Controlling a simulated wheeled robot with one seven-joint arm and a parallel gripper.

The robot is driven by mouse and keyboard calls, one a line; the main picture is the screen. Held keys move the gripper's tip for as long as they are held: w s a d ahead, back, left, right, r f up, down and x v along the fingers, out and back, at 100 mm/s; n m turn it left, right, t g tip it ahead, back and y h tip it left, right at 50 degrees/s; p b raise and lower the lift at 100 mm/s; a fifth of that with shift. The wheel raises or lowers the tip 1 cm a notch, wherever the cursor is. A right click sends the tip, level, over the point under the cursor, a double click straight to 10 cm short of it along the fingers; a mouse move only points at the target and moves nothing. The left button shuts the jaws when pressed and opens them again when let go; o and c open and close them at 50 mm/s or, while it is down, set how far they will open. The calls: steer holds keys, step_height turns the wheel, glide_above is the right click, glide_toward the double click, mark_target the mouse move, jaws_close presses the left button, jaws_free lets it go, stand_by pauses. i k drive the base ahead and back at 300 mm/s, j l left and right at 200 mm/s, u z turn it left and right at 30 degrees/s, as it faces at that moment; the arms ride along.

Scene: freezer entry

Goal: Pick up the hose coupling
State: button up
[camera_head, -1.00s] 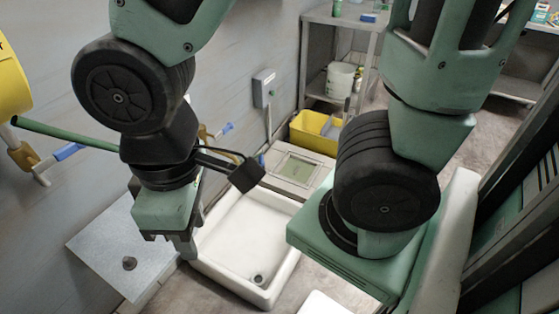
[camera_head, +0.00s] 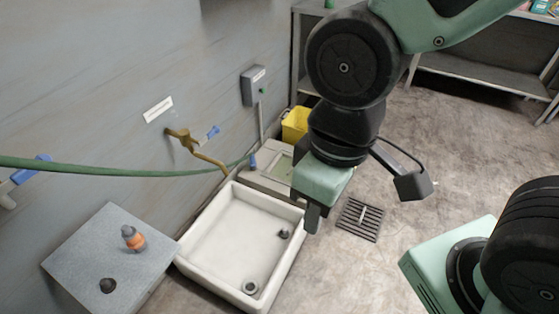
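A small orange and grey piece (camera_head: 132,238), which looks like the hose coupling, stands on the grey tabletop (camera_head: 75,258) at the lower left. A small black round piece (camera_head: 107,286) sits nearer the front of the same top. My gripper (camera_head: 312,220) points down in front of the sink's right rim, well to the right of the orange piece and apart from it. I see the fingers nearly edge-on, so their opening is unclear. Nothing visible is held.
A white sink (camera_head: 192,262) lies between the tabletop and my gripper. It holds a small dark piece (camera_head: 285,234) and a grey ring (camera_head: 250,287). A green hose (camera_head: 110,169) crosses at the left. A brass tap (camera_head: 190,142) juts from the wall.

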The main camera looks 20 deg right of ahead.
mark_target(253, 163)
steer(key=l+u, duration=0.1)
steer(key=u, duration=0.25)
steer(key=l+u, duration=0.1)
steer(key=u, duration=0.25)
steer(key=i+l+u, duration=0.1)
steer(key=u, duration=0.25)
steer(key=l+u, duration=0.3)
steer(key=l, duration=0.25)
steer(key=l+u, duration=0.25)
steer(key=l, duration=0.3)
steer(key=k+l+u, duration=0.15)
steer(key=l+u, duration=0.15)
steer(key=l, duration=0.25)
steer(key=k+l, duration=0.1)
steer(key=l, duration=0.55)
steer(key=k+l, duration=0.15)
steer(key=l, duration=0.2)
